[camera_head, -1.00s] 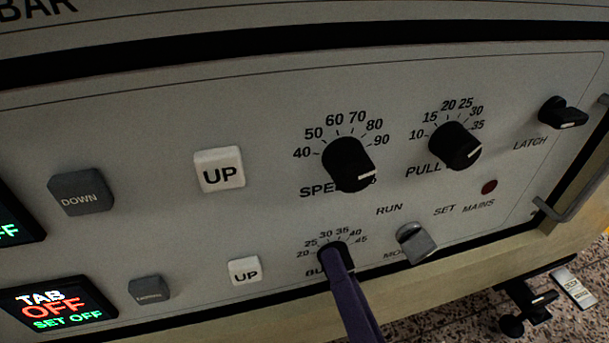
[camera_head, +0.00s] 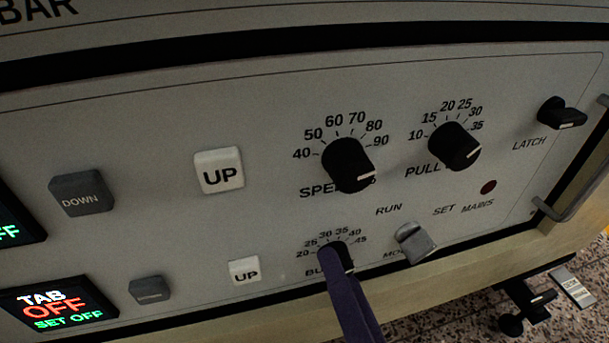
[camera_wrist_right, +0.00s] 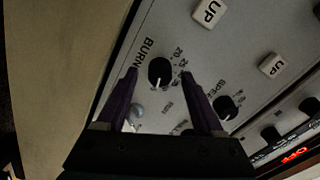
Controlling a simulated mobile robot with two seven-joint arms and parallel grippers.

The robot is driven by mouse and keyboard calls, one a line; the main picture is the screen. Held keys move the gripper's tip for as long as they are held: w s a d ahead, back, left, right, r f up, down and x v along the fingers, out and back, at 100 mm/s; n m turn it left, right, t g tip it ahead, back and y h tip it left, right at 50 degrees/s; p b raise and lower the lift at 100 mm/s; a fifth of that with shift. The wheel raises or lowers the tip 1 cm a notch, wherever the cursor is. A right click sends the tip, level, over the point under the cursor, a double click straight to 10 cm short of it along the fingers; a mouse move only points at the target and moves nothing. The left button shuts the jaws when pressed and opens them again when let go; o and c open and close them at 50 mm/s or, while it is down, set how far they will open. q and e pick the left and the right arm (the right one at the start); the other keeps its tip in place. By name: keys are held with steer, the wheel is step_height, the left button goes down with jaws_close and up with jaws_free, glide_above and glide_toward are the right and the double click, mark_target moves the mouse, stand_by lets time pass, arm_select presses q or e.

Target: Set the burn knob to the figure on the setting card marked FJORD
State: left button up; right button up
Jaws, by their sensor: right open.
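The burn knob (camera_head: 346,258) is a small round black knob, low on the pale panel, under a scale from 20 to 45. My right gripper (camera_head: 336,258) partly covers it in the head view. In the right wrist view the burn knob (camera_wrist_right: 160,71) sits between the two purple fingers of my open right gripper (camera_wrist_right: 159,76), with gaps showing on both sides. Its white pointer line is turned to the right-hand side of the panel, near or past the 45 end; the exact figure cannot be told. No card marked FJORD is readable. My left gripper is out of view.
The speed knob (camera_head: 348,164) and pull knob (camera_head: 455,146) are above, and the grey mode switch (camera_head: 415,243) is just right of the burn knob. White UP buttons (camera_head: 244,270) lie left. A small card (camera_head: 573,287) at lower right has unreadable print.

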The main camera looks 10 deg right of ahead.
steer(key=s+p, duration=0.2)
steer(key=s, duration=0.7)
steer(key=shift+s+d, duration=0.15)
steer(key=shift+s, duration=0.1)
